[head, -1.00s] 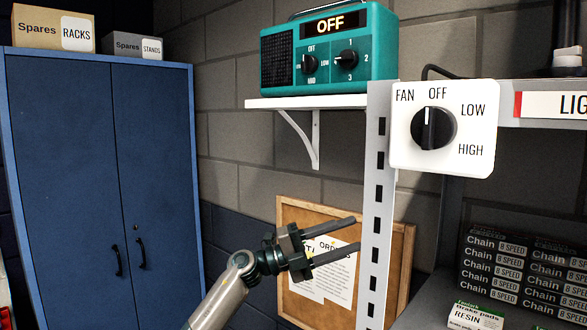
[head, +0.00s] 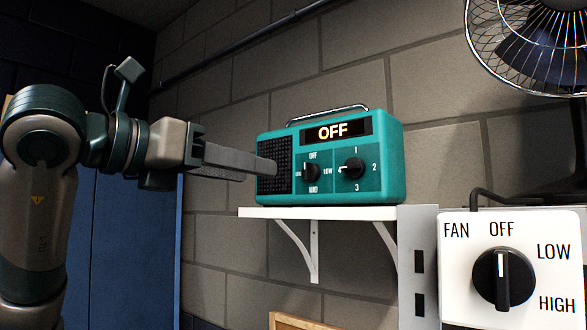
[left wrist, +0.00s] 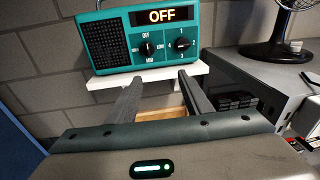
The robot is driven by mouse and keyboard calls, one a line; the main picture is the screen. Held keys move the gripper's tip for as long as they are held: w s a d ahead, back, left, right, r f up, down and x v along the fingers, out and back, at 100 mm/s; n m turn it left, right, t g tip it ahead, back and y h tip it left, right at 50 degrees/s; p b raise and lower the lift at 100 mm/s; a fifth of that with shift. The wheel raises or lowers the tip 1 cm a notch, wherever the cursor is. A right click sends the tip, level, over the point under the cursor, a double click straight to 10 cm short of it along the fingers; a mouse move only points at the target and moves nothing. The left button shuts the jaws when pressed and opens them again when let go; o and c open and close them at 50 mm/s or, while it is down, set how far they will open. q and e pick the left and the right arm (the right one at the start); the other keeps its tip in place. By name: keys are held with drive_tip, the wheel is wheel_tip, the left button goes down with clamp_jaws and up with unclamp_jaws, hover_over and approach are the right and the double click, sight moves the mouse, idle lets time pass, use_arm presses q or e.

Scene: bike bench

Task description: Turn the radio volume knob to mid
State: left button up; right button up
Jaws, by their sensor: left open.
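The teal radio (head: 390,165) stands on a small white shelf and its lit display reads OFF. My left gripper (head: 258,171) overlaps the speaker grille in the head view, left of the knobs. In the left wrist view its fingers (left wrist: 159,78) are apart and empty, with tips below the left knob (left wrist: 147,48) and right knob (left wrist: 182,43). Contact is not visible. My right gripper is not in view.
The white shelf (head: 330,213) has brackets below. A fan switch plate (head: 460,275) with a black dial is at lower right, and a wire-cage fan (head: 530,45) stands at upper right. A blue cabinet (head: 110,250) is at left. Open air lies in front of the radio.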

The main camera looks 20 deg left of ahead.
use_arm(q)
drive_tip(key=shift+s+a+r+n+t+y, duration=0.3)
drive_tip(key=shift+s+a+r+t+y, duration=0.3)
drive_tip(key=shift+s+a+r, duration=0.4)
drive_tip(key=shift+w, duration=0.1)
drive_tip(key=p, duration=0.8)
approach(305, 168)
drive_tip(key=x, duration=0.6)
drive_tip(key=shift+w, duration=0.4)
drive_tip(key=shift+w+d+p, duration=0.3)
drive_tip(key=shift+w, duration=0.3)
